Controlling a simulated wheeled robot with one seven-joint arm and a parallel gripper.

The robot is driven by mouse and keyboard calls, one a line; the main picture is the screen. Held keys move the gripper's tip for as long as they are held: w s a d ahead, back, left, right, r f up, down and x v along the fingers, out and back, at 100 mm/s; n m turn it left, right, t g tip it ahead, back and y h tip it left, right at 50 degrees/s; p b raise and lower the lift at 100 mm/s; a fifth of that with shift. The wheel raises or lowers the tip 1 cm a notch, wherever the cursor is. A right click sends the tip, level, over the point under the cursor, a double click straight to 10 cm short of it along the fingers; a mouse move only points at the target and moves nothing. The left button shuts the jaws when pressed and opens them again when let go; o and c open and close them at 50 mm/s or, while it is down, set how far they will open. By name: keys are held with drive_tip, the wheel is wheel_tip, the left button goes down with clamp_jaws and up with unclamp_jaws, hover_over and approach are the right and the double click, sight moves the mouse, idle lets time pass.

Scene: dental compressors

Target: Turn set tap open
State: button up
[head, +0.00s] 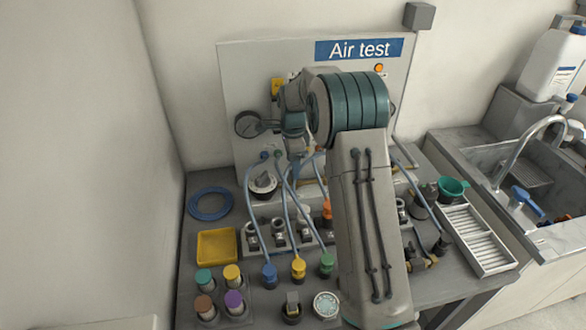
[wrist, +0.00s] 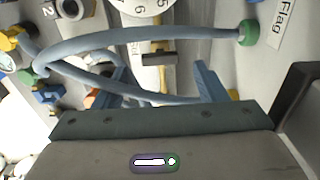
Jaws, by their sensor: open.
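The set tap (wrist: 155,59) shows in the wrist view as a dark bar-shaped handle with a brass-coloured part below it, beside a partly hidden label that seems to read "Set". My gripper (wrist: 160,72) is open, its two blue fingers on either side of the tap's line; I cannot tell whether they touch it. A blue-grey hose crosses in front of the fingers. In the head view my gripper (head: 301,158) is in front of the "Air test" panel (head: 235,80), and my arm hides much of that area, so the tap cannot be made out there.
Several blue hoses run from the panel to coloured connectors, such as the yellow one (head: 298,268). A yellow tray (head: 217,246) and blue ring (head: 210,203) lie left. A white rack (head: 478,238) and sink are right.

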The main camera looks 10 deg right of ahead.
drive_tip(key=shift+f, duration=1.7)
drive_tip(key=c, duration=1)
